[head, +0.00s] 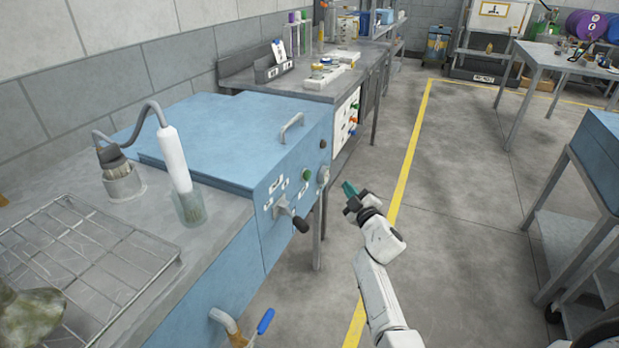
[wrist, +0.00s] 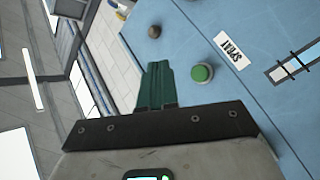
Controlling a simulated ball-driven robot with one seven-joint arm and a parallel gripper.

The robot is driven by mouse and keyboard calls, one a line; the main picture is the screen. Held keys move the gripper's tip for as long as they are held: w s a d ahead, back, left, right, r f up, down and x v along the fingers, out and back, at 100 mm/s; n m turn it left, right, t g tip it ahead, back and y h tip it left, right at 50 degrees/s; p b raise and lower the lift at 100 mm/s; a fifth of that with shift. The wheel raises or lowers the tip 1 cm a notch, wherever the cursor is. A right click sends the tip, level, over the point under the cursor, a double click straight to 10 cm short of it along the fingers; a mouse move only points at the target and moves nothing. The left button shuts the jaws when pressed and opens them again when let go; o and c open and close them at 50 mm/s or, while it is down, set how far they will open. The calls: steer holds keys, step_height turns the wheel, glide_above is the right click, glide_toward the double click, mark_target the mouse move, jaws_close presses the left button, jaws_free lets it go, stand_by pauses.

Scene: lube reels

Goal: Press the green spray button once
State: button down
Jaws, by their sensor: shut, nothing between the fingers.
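The green spray button (head: 307,175) is a small round button on the front panel of the blue cabinet (head: 257,200). In the wrist view the green button (wrist: 202,73) stands out from the blue panel, with a white label reading "SPRAY" (wrist: 229,46) beside it. My gripper (head: 349,188) is in front of the cabinet, to the right of the button in the head view. Its teal fingers (wrist: 156,85) are shut and empty. In the wrist view the fingertips lie left of the button and appear apart from it.
A dark knob (wrist: 154,32) sits close by in the wrist view. A blue-handled valve (head: 265,321) is lower down.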

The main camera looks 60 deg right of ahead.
mark_target(307, 175)
steer(key=shift+w, duration=0.1)
stand_by(0.3)
steer(key=w+a+b, duration=0.1)
steer(key=w+b, duration=0.4)
steer(key=w, duration=0.3)
steer(key=shift+w+a, duration=0.15)
steer(key=shift+w, duration=0.15)
steer(key=shift+w, duration=0.1)
stand_by(1.8)
steer(key=shift+w+b, duration=0.3)
steer(key=shift+b, duration=0.1)
steer(key=shift+w+a+b, duration=0.1)
steer(key=shift+w+b, duration=0.2)
steer(key=shift+w, duration=0.2)
stand_by(0.6)
steer(key=shift+s+r, duration=0.1)
steer(key=shift+s+p, duration=0.7)
steer(key=shift+s, duration=0.15)
